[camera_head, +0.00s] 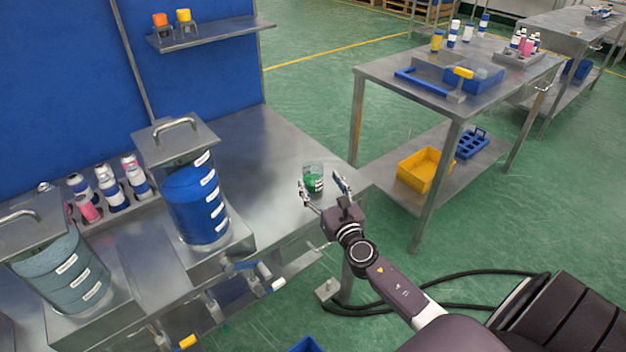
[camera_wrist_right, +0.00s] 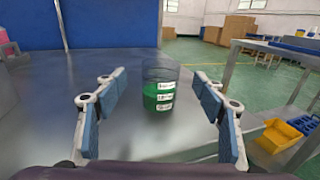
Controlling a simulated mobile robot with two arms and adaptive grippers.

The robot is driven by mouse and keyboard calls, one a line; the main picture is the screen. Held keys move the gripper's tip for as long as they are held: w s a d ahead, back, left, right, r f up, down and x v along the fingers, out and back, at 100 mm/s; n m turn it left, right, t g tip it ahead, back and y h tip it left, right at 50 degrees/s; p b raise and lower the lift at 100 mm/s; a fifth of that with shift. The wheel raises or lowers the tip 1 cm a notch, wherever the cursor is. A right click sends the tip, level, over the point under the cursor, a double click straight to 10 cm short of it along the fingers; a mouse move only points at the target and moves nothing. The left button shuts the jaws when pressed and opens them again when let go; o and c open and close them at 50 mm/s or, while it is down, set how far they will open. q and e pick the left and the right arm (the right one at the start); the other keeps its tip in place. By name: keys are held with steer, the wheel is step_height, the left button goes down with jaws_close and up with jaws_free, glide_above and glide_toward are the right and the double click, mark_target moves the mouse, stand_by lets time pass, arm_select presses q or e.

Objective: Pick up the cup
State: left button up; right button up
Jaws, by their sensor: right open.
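The cup (camera_head: 314,178) is a clear beaker with green liquid in its lower part and white labels on its side. It stands upright on the metal bench (camera_head: 262,150) near the right end. My right gripper (camera_head: 323,186) is open, in front of the cup. In the right wrist view the cup (camera_wrist_right: 160,88) stands centred beyond and between the two blue-padded fingers (camera_wrist_right: 160,98). There is a gap on each side and no finger touches it. My left gripper is not in view.
A tank of blue liquid (camera_head: 196,205) and a tank of grey-green liquid (camera_head: 65,270) stand on the bench to the left. Spray cans (camera_head: 108,185) stand behind them. A blue panel (camera_head: 190,80) with a shelf (camera_head: 210,36) rises at the back. A second table (camera_head: 400,72) stands at right.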

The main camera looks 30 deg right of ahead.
mark_target(316, 177)
steer(key=x, duration=0.6)
steer(key=shift+w+d+f+b, duration=0.15)
steer(key=shift+w+f+b, duration=0.1)
steer(key=shift+b, duration=0.15)
steer(key=shift+s, duration=0.1)
steer(key=c, duration=1.2)
steer(key=shift+c, duration=0.6)
steer(key=shift+r, duration=0.15)
